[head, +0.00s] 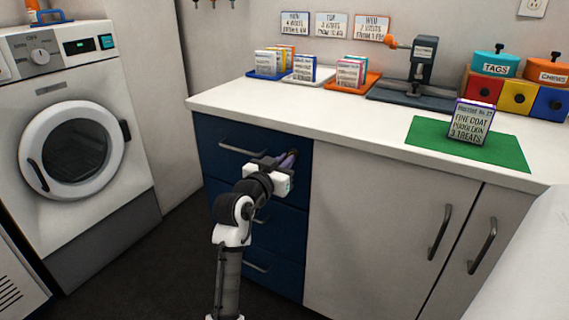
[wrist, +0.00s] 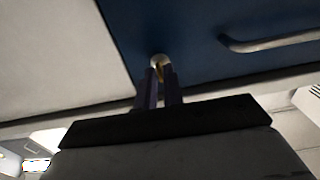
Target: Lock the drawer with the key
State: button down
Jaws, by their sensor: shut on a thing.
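The blue top drawer (head: 222,136) is at the left end of the counter, its front looking flush with the cabinet. My gripper (head: 288,158) is at the right end of this drawer front, beside the drawer's handle (head: 242,150). In the wrist view my gripper (wrist: 161,85) has its two dark fingers close together, shut on a small brass key (wrist: 161,69). Most of the key is hidden between the fingers. A pale round lock face (wrist: 158,59) shows on the blue front right at the fingertips. I cannot tell how deep the key sits or how it is turned.
More blue drawers lie below, with handles partly behind my arm. Grey cupboard doors (head: 375,225) are to the right. A white washing machine (head: 75,150) stands at the left. The counter (head: 330,125) above holds trays of boxes, a green mat (head: 505,155) and coloured bins.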

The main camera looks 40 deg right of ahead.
jog(key=c, duration=1.5)
grip_release()
jog(key=b+v, duration=0.1)
jog(key=v, duration=1.3)
jog(key=shift+d, duration=0.1)
